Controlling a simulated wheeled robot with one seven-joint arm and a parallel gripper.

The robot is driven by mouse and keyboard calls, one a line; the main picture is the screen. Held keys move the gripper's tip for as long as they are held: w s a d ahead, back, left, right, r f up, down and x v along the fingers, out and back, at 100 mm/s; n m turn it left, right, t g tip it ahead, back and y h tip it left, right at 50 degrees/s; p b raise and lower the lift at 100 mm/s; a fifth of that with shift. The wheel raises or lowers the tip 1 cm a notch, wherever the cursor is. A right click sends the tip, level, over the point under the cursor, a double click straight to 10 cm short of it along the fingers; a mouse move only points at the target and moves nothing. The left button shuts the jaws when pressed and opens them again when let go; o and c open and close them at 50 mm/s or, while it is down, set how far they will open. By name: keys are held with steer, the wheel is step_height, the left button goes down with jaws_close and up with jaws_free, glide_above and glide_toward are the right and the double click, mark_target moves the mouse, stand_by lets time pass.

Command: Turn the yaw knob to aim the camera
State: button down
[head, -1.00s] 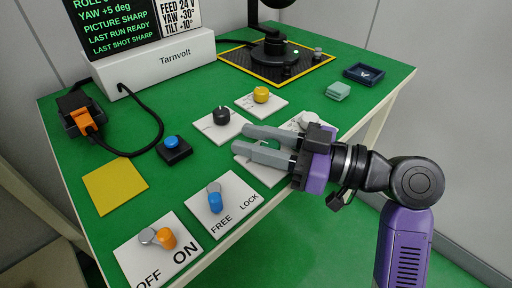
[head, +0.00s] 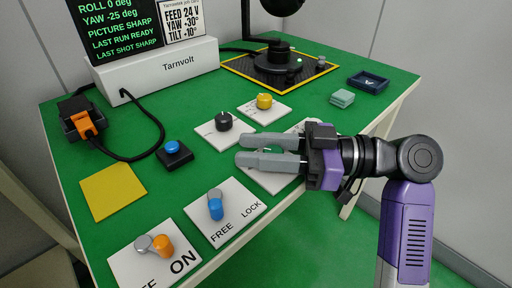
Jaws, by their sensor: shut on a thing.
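My gripper (head: 241,149) is over a white plate (head: 268,182) near the table's right edge, its fingers pointing left. It is shut on a knob on that plate; the fingers hide the knob and any label. The screen (head: 118,28) reads yaw -25 deg, roll 0 deg and picture sharp. A card (head: 183,18) beside it reads feed 24 V, yaw +30°, tilt -10°. The black gimbal camera (head: 274,62) stands on a dark mat at the back, its top cut off.
A black knob (head: 224,121) and a yellow knob (head: 264,101) stand close behind the gripper. A blue button (head: 172,147), a FREE/LOCK switch (head: 215,205) and an ON/OFF switch (head: 161,245) are nearer left. A teal block (head: 342,98) and dark blue tray (head: 368,82) are back right.

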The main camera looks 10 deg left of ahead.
steer(key=c, duration=1.1)
jaws_free()
steer(key=shift+o, duration=0.2)
steer(key=shift+d, duration=0.4)
steer(key=d+p, duration=0.1)
steer(key=d, duration=0.6)
steer(key=shift+w+p, duration=0.2)
steer(key=shift+p, duration=0.2)
